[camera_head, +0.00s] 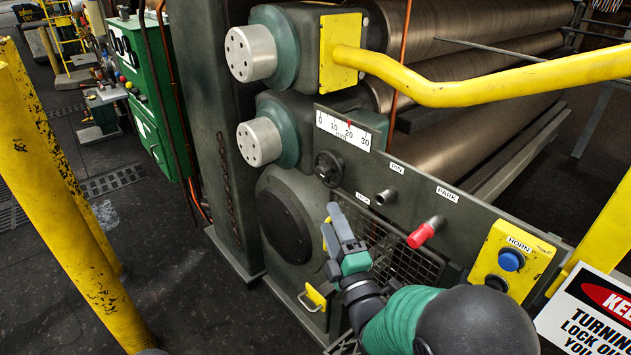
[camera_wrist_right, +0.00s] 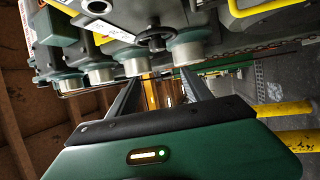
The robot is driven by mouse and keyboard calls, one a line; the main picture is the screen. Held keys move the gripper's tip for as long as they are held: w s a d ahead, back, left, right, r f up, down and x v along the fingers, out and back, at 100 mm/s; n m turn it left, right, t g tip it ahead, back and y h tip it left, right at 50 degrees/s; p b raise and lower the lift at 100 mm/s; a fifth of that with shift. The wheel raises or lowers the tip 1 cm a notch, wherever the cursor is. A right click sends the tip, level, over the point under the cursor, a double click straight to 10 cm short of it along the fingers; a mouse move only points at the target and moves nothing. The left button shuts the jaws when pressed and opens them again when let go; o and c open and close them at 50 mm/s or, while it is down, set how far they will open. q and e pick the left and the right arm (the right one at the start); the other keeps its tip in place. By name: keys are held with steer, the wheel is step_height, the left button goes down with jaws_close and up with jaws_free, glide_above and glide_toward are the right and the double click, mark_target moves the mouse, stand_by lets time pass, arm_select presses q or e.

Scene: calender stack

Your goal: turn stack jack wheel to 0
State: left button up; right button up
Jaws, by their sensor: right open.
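The dark round jack wheel (camera_head: 328,168) with its handle sits on the grey panel, left of the pin and park posts. Above it a white scale (camera_head: 343,130) reads 0 to 30 mm, with a red pointer near 20. My right gripper (camera_head: 330,222) is open and empty, below the wheel and apart from it. In the right wrist view the wheel (camera_wrist_right: 155,38) shows beyond the two fingers (camera_wrist_right: 162,88), above the gap between them. My left gripper is not in view.
A red-capped pin (camera_head: 424,233) sits in the park post; the pin post (camera_head: 386,197) is bare. A blue horn button (camera_head: 511,260) is at the right. A yellow rail (camera_head: 450,92) crosses above. Mesh (camera_head: 400,262) and a yellow-handled latch (camera_head: 316,297) lie below the panel.

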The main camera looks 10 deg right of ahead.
glide_toward(325, 179)
steer(key=w+a, duration=0.1)
steer(key=a, duration=0.1)
steer(key=w, duration=0.2)
steer(key=w+r, duration=0.1)
steer(key=w, duration=0.1)
steer(key=w+d, duration=0.1)
steer(key=w, duration=0.1)
steer(key=shift+w+d+r, duration=0.1)
steer(key=shift+r, duration=0.15)
steer(key=shift+w+a+r, duration=0.2)
steer(key=shift+w+a, duration=0.4)
steer(key=shift+w+a+r, duration=0.2)
steer(key=shift+w+a, duration=0.55)
steer(key=shift+a, duration=0.1)
steer(key=shift+d, duration=0.25)
steer(key=shift+c, duration=0.4)
steer(key=shift+d, duration=0.45)
steer(key=c, duration=0.5)
steer(key=shift+c, duration=1.1)
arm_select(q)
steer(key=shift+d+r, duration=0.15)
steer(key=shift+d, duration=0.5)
arm_select(e)
steer(key=shift+a, duration=0.3)
jaws_close()
